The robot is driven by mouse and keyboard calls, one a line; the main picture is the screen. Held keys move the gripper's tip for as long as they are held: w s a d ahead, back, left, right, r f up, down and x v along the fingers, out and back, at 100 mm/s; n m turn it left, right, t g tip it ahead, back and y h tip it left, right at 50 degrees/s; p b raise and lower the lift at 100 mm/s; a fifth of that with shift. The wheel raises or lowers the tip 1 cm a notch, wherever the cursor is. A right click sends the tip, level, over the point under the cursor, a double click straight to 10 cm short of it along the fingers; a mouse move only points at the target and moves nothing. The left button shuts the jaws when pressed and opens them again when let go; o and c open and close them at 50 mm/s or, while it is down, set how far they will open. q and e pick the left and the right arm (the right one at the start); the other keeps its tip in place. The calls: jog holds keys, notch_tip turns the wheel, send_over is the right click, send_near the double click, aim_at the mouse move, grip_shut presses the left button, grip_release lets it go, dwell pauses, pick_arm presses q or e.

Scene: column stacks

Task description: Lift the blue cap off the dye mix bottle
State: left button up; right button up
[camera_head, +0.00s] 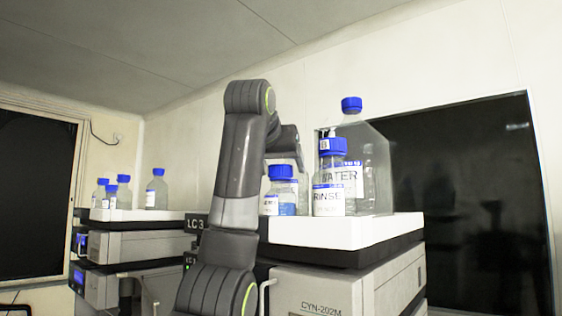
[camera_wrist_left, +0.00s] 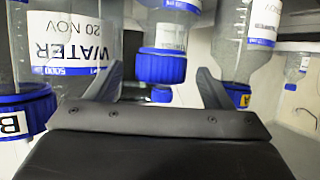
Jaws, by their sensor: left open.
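No label reading dye mix is legible, so I cannot tell which bottle it is. In the head view a small blue-capped bottle (camera_head: 281,187) with a partly hidden label stands beside my left arm. The wrist view appears upside down. There, my left gripper (camera_wrist_left: 160,84) is open, its two fingers apart. A blue cap (camera_wrist_left: 160,66) on a clear bottle shows between and beyond the fingers; contact is not visible. Another blue cap (camera_wrist_left: 237,93) with a yellow A tag is by the right finger. My left fingertips are hidden in the head view. My right gripper is not in view.
A RINSE bottle (camera_head: 328,198) and a WATER bottle (camera_head: 352,178) crowd the white tray (camera_head: 340,230) on the instrument stack. Several capped bottles sit on the left stack (camera_head: 140,245). In the wrist view the WATER bottle (camera_wrist_left: 75,35) is close at left.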

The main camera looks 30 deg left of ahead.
aim_at(279, 165)
pick_arm(q)
jog(key=shift+w+a+f, duration=0.15)
jog(key=shift+w+a, duration=0.1)
jog(key=shift+w, duration=0.15)
jog(key=shift+s+d, duration=0.15)
jog(key=shift+s, duration=0.05)
jog(key=shift+c, duration=0.8)
jog(key=shift+w, duration=0.1)
jog(key=c, duration=0.9)
jog(key=shift+r, duration=0.25)
jog(key=shift+r, duration=4.7)
